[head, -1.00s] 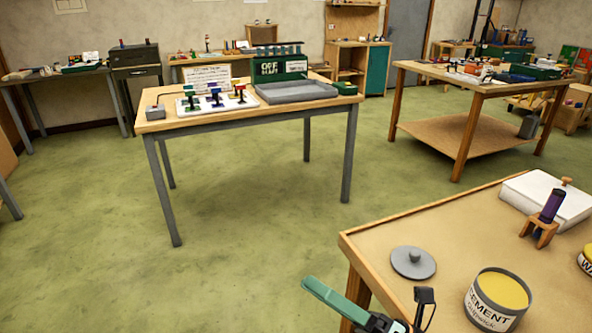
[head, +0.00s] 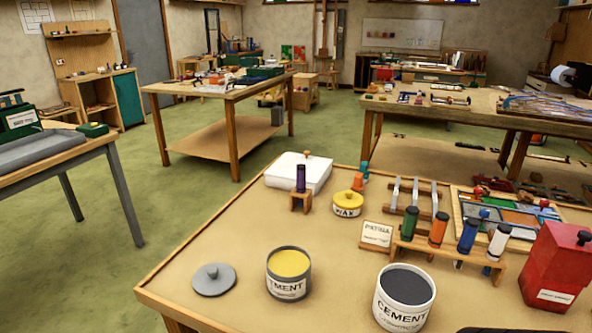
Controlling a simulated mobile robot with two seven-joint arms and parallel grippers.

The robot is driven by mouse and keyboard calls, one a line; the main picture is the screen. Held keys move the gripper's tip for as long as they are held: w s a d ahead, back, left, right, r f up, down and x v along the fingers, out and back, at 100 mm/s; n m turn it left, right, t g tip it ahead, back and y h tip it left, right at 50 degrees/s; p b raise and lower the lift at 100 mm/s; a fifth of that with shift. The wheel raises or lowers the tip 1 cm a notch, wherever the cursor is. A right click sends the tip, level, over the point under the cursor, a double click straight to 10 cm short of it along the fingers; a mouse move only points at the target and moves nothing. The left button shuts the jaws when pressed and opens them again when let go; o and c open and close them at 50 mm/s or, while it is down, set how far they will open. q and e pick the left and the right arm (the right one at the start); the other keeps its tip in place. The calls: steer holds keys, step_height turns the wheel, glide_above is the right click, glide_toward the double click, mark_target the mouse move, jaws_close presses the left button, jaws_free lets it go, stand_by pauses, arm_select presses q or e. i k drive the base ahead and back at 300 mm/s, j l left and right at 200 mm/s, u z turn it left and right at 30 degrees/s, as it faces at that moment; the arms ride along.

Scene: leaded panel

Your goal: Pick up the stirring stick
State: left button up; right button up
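I cannot make out a stirring stick in the head view. Two cans labelled cement stand near the front of the nearest bench: a grey can (head: 288,289) with a yellow top surface, and a white can (head: 402,315) with dark grey contents. A round grey lid (head: 214,280) with a knob lies left of them. No gripper can be made out. A dark shape cut off at the bottom right edge cannot be identified.
The bench (head: 225,240) also holds a yellow wax tin (head: 347,204), a white box (head: 298,173), a wooden rack (head: 450,254) of coloured bottles, a red container (head: 556,268) and a coloured glass panel (head: 510,212).

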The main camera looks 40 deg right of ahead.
mark_target(412, 213)
steer(key=z, duration=2.2)
